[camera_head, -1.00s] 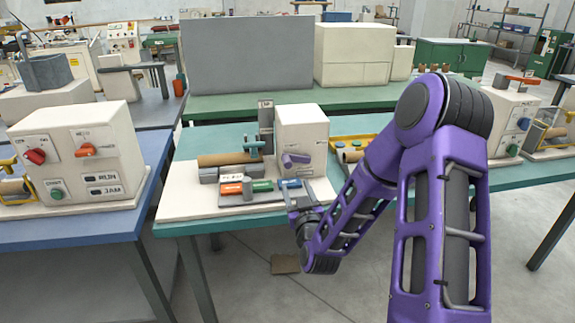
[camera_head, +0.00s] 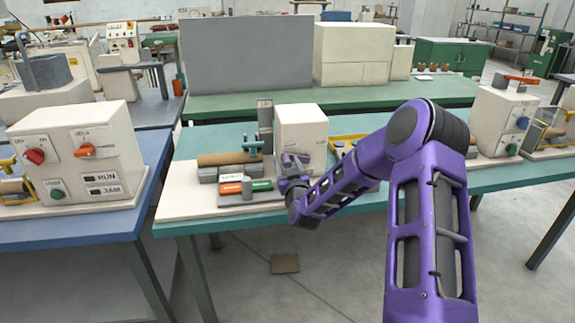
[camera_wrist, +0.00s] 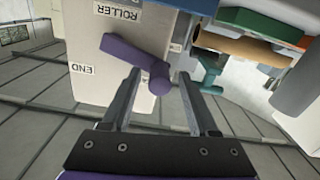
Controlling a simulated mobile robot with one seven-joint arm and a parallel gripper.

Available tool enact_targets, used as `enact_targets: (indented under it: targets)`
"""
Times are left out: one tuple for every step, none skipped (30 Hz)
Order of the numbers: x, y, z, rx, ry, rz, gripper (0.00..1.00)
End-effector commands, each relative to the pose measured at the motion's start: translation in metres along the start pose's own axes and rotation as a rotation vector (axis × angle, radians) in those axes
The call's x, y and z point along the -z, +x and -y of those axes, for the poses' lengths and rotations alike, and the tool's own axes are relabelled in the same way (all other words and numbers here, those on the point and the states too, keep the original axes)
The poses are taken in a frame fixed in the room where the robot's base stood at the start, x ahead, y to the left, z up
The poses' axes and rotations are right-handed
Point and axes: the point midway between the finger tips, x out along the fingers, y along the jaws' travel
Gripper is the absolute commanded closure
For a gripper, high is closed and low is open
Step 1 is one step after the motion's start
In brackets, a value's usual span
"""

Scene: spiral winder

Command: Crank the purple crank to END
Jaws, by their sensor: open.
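The purple crank (camera_wrist: 136,60) is mounted on the face of the cream machine box (camera_wrist: 85,25) in the wrist view. Its arm reaches from upper left to a rounded hub at lower right, and an END label (camera_wrist: 82,69) is to its left. A ROLLER label (camera_wrist: 117,10) is above it. My gripper (camera_wrist: 160,90) is open, its two fingers pointing at the hub end with the crank between or just beyond them; I cannot tell contact. In the head view the crank (camera_head: 296,160) shows partly behind my gripper (camera_head: 287,178).
A brown roll (camera_head: 222,159) on grey blocks and orange and green pieces (camera_head: 262,185) lie left of the box. A yellow-framed tray (camera_head: 345,142) is right of the box. The teal table's front edge is below my arm.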

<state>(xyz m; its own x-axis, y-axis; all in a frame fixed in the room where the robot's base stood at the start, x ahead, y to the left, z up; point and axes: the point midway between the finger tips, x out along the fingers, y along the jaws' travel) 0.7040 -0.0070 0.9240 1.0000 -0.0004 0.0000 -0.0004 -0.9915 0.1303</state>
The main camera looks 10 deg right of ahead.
Motion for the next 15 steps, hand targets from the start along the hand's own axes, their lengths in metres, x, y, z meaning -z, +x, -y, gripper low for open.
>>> enact_targets:
  targets:
    - [0.0001,-0.0001,0.0000,0.000,0.000,0.000,0.40]
    - [0.0001,-0.0001,-0.0001,0.000,0.000,0.000,0.45]
    - [0.0001,-0.0002,-0.0001,0.000,0.000,0.000,0.53]
    - [0.0001,-0.0002,-0.0001,0.000,0.000,0.000,0.58]
    - [0.0001,-0.0002,-0.0001,0.000,0.000,0.000,0.63]
    - [0.0001,-0.0002,-0.0002,0.000,0.000,0.000,0.71]
    - [0.0001,-0.0003,-0.0002,0.000,0.000,0.000,0.76]
    - [0.0001,-0.0003,-0.0002,0.000,0.000,0.000,0.81]
    - [0.0001,-0.0003,-0.0002,0.000,0.000,0.000,0.89]
    - [0.0001,-0.0003,-0.0002,0.000,0.000,0.000,0.94]
    - [0.0001,-0.0003,-0.0002,0.000,0.000,0.000,0.99]
    - [0.0001,-0.0003,-0.0002,0.000,0.000,0.000,1.00]
    - [0.0001,-0.0003,-0.0002,0.000,0.000,0.000,1.00]
    - [0.0001,-0.0003,-0.0002,0.000,0.000,0.000,1.00]
    - [0.0001,-0.0004,-0.0002,0.000,0.000,0.000,1.00]
